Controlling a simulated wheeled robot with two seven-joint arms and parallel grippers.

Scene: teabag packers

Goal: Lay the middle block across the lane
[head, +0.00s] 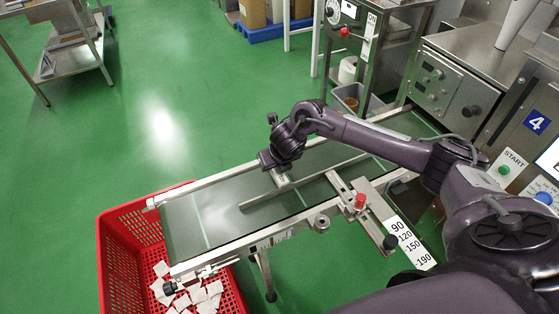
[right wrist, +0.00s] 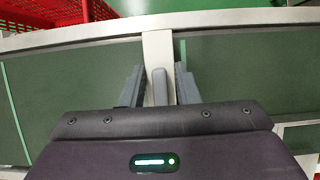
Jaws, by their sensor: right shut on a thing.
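The block, a pale flat bar, shows below my right gripper (head: 272,160) in the head view, where only a short part of the block (head: 280,180) is visible. In the right wrist view the block (right wrist: 158,50) lies crosswise to the belt, with its far end at the metal side rail. My right gripper (right wrist: 159,90) is shut on the block's grey upright grip (right wrist: 159,85), a finger on each side. The green belt (head: 225,205) runs beneath, with a long grey guide bar (head: 255,201) along it. Whether the block touches the belt is unclear. My left gripper is not in view.
A red crate (head: 118,250) with several white teabags stands at the belt's left end. A clamp with a red knob (head: 360,201) and a number scale (head: 408,243) sit at the near rail.

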